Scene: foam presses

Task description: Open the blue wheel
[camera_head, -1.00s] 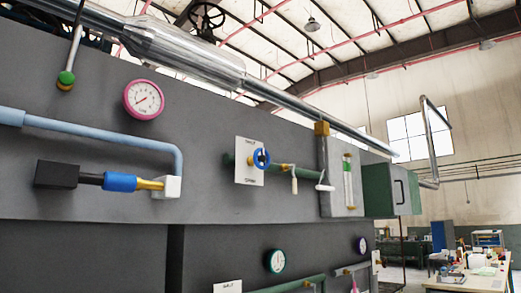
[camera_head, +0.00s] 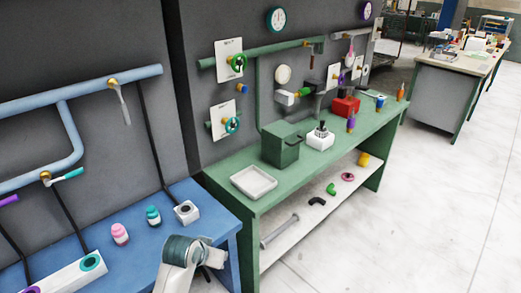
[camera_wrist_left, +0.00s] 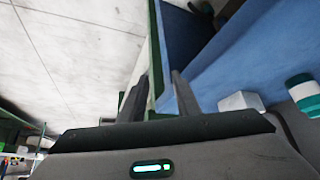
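The blue wheel on its white plate, seen in the earlier head view, is outside the current head view. Other valve wheels show there: a green wheel (camera_head: 237,63) on the upper green pipe and a teal wheel (camera_head: 232,125) below it. My left gripper is at the front edge of the blue bench in the head view, its fingers mostly hidden behind my wrist. In the left wrist view my left gripper (camera_wrist_left: 160,76) has its two fingers apart with nothing between them. My right gripper is not in view.
The blue bench (camera_head: 218,217) holds pink and teal bottles and a white block (camera_head: 187,211). The green bench (camera_head: 225,185) holds a white tray (camera_head: 254,181), a green box (camera_head: 281,145) and a red box (camera_head: 346,107). Open floor (camera_head: 420,190) lies at right.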

